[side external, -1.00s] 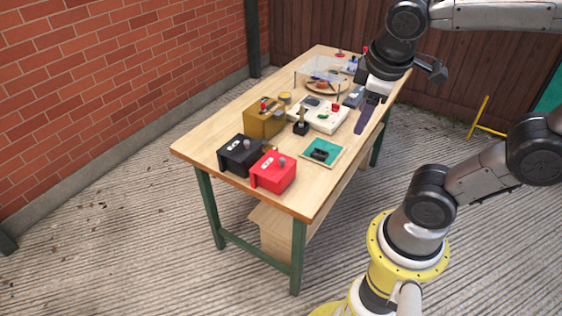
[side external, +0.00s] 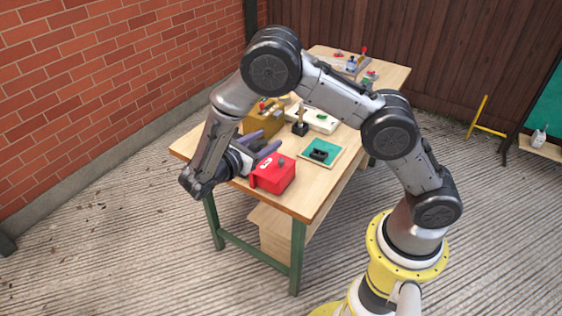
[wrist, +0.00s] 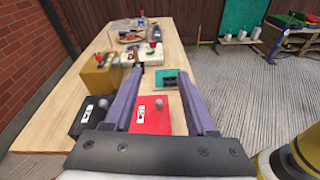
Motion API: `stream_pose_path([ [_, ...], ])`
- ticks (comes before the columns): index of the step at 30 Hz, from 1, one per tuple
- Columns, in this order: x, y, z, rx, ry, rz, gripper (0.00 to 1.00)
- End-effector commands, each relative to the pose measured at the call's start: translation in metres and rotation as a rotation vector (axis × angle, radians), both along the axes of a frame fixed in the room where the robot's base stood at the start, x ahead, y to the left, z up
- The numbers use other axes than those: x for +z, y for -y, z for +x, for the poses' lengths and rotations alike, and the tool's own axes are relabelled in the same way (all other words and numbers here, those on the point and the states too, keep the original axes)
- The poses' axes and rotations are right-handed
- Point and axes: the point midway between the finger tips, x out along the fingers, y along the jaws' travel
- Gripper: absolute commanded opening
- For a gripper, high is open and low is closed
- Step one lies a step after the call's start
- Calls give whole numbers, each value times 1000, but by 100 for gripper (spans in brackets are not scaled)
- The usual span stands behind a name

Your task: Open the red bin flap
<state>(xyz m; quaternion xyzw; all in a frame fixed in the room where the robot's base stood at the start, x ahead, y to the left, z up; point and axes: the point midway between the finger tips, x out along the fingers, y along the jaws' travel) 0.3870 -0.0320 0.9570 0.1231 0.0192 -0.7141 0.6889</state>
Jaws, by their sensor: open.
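The red bin (side external: 272,177) stands at the near end of the table, with a grey knob (side external: 281,161) on its top. In the wrist view the red bin (wrist: 150,117) and its knob (wrist: 159,104) show between my two purple fingers. Its flap looks shut. My gripper (side external: 264,146) is open and empty, over the near left end of the table, just behind and left of the red bin in the side view. It shows in the wrist view too (wrist: 158,72). I cannot tell whether a finger touches the bin.
A black bin (wrist: 86,116) stands left of the red one, mostly hidden by my gripper in the side view. A golden-brown box (wrist: 98,76) is farther back. A teal pad (side external: 331,147) with a black part lies right of the red bin. A white board (side external: 322,119) lies beyond.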

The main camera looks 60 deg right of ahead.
Motion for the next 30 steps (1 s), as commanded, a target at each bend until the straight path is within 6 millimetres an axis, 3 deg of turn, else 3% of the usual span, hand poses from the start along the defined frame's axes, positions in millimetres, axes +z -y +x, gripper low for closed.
stream_pose_path([
  [1, -23, -10, 4, 46, -57, -46, 56],
  [6, -88, -32, 3, 167, -195, -154, 56],
  [9, -117, -39, -7, 206, -260, -192, 56],
  [12, -133, -43, -16, 229, -305, -220, 56],
  [17, -139, -45, -19, 250, -321, -233, 56],
  [20, -139, -35, -17, 248, -320, -233, 56],
  [30, -139, 28, -5, 245, -322, -230, 56],
])
